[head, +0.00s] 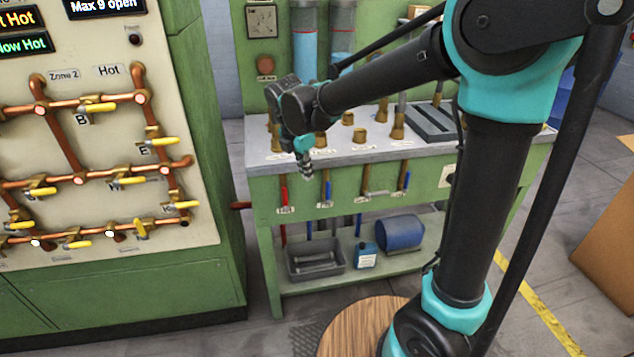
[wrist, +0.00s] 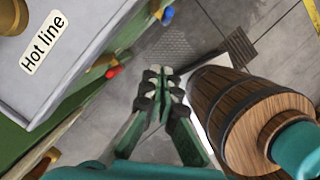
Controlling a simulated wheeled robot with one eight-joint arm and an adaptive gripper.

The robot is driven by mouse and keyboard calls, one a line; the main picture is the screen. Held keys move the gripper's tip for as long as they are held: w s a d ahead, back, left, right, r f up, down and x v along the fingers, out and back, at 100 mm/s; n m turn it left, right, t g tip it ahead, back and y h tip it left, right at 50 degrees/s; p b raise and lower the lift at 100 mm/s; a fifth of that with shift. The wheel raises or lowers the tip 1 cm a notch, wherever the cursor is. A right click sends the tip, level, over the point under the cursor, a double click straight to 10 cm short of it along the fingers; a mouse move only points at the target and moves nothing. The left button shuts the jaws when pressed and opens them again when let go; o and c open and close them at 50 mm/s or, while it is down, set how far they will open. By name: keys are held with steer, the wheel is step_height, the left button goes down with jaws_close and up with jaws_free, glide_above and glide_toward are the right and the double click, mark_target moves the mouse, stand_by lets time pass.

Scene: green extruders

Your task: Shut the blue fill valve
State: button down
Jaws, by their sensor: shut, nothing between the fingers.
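Under the front edge of the green bench hang several lever valves. In the head view, a red-handled lever (head: 284,188) is at the left. A blue-handled lever (head: 327,189) hangs just right of it, and another blue-handled lever (head: 406,181) is further right. I cannot tell from the small labels which blue one is the fill valve. My gripper (head: 305,172) is shut and empty, pointing down in front of the bench edge, between the red and nearer blue levers in the picture. In the wrist view my gripper (wrist: 160,75) is apart from the red tip (wrist: 113,72) and blue tip (wrist: 167,15).
The bench top (head: 262,151) holds several brass fittings. A grey bin (head: 317,262), a blue can (head: 366,256) and a blue drum (head: 401,233) stand on the shelf below. A copper-pipe panel with yellow valves (head: 97,107) is at left.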

mark_target(327, 185)
steer(key=w+d+f, duration=0.1)
steer(key=f, duration=0.2)
steer(key=w+d+f, duration=0.1)
steer(key=w+f, duration=0.1)
steer(key=f, duration=0.1)
steer(key=w+d+f, duration=0.1)
steer(key=d+f, duration=0.1)
steer(key=f, duration=0.1)
steer(key=shift+w+f, duration=0.1)
steer(key=shift+w, duration=0.3)
steer(key=shift+w+d+y, duration=0.15)
steer(key=shift+d+y, duration=0.35)
steer(key=shift+y, duration=0.2)
steer(key=shift+w+d+r+g+y, duration=0.1)
steer(key=shift+d+r+g+y, duration=0.1)
steer(key=shift+d+g+y, duration=0.1)
steer(key=shift+w+d+g+y, duration=0.25)
steer(key=shift+d+g+y, duration=0.15)
steer(key=shift+d+y, duration=0.65)
steer(key=shift+w+d+f, duration=0.2)
steer(key=shift+d+f, duration=0.1)
steer(key=shift+d, duration=0.3)
steer(key=shift+w+d+f, duration=0.15)
steer(key=shift+d+f, duration=0.2)
steer(key=shift+d, duration=0.25)
steer(key=shift+w+d+f, duration=0.2)
steer(key=shift+d+f, duration=0.1)
steer(key=shift+d, duration=0.3)
steer(key=shift+d+f, duration=0.1)
